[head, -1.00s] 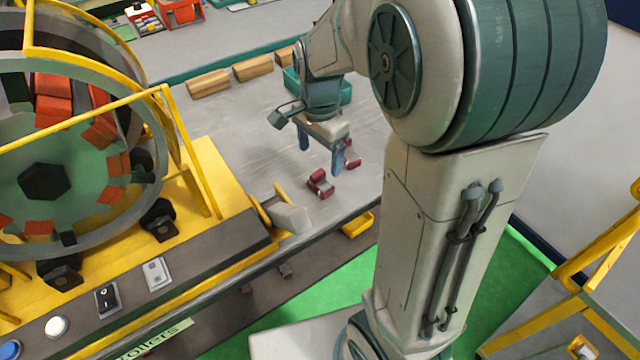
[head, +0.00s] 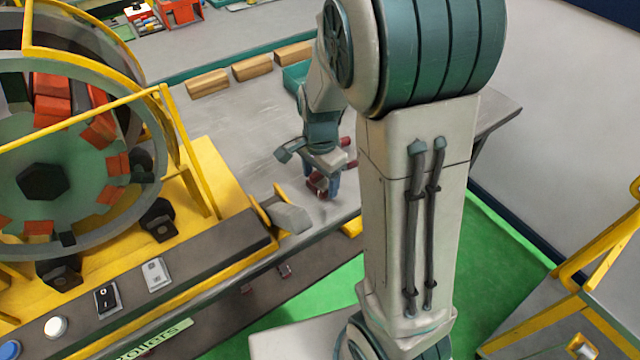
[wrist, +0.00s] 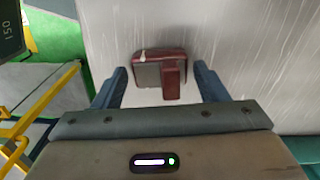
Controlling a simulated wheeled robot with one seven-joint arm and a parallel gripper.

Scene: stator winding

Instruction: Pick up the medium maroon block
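The maroon block (wrist: 147,57) lies on the grey tabletop in the wrist view, with a grey face and a raised maroon part. It sits between the fingertips of my gripper (wrist: 160,76), with a gap on both sides. In the head view my gripper (head: 322,186) is low over the maroon block (head: 317,178), which its fingers partly hide. The gripper is open and empty. A second maroon block (head: 346,142) shows behind the gripper, partly covered by it. I cannot tell from the views which size each block is.
A teal bin (head: 294,77) and several wooden blocks (head: 252,68) line the table's far edge. The yellow winding machine (head: 190,200) stands at left, with a grey paddle-like part (head: 288,216) near the gripper. The tabletop left of the gripper is clear.

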